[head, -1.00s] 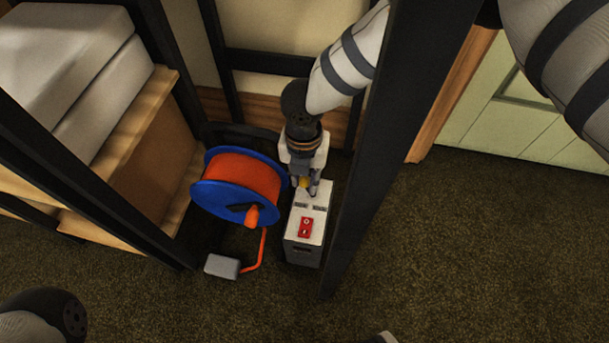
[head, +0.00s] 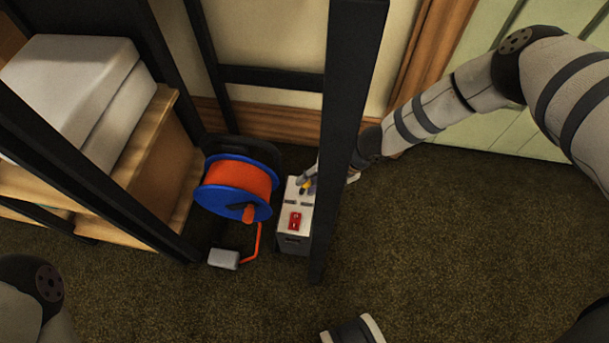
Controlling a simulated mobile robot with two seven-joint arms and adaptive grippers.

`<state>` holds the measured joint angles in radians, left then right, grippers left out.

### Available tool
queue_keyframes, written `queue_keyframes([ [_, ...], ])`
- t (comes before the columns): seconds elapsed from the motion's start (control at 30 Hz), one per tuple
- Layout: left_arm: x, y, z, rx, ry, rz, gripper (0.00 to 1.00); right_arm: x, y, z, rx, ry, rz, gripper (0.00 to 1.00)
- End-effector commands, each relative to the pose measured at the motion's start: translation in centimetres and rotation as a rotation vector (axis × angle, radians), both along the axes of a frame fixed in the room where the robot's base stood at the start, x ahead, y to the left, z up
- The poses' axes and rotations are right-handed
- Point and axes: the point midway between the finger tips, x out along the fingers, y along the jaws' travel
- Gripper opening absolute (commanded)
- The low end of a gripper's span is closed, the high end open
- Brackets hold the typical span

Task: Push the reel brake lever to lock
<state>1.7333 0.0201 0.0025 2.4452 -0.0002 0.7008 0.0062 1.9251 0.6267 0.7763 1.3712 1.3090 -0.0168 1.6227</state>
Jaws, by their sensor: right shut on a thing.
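The cable reel (head: 207,199) has blue flanges and orange cable wound between them. It stands on the floor left of a white box (head: 283,220) with a red switch (head: 295,221) on its top. My right gripper (head: 308,184) is at the rear of the box top, partly hidden by the black post. It is shut on a small yellow piece (head: 307,188); I cannot tell for certain that this is the brake lever.
The black post (head: 343,130) stands in front of my right forearm. A wooden shelf (head: 150,150) with white boxes (head: 75,85) is at the left. A grey block (head: 223,258) lies before the reel on an orange cord. Carpet is clear at the right.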

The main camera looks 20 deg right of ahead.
Motion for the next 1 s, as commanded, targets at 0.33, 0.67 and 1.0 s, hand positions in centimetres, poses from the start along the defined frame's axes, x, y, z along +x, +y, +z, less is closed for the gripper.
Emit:
queue_keyframes([
  [0.33,-0.3,0.0,-1.0,-0.001,0.015,-0.001,0.00,-0.6,-0.8,-0.7,0.132,-0.087,0.001,0.00],
  [0.67,-0.4,-0.1,-1.2,-0.002,0.020,-0.001,0.00,-0.8,-1.0,-0.7,0.166,-0.110,0.001,0.00],
  [1.0,-0.4,-0.1,-1.2,-0.002,0.020,-0.001,0.00,-0.8,-1.0,-0.7,0.164,-0.109,0.001,0.32],
])
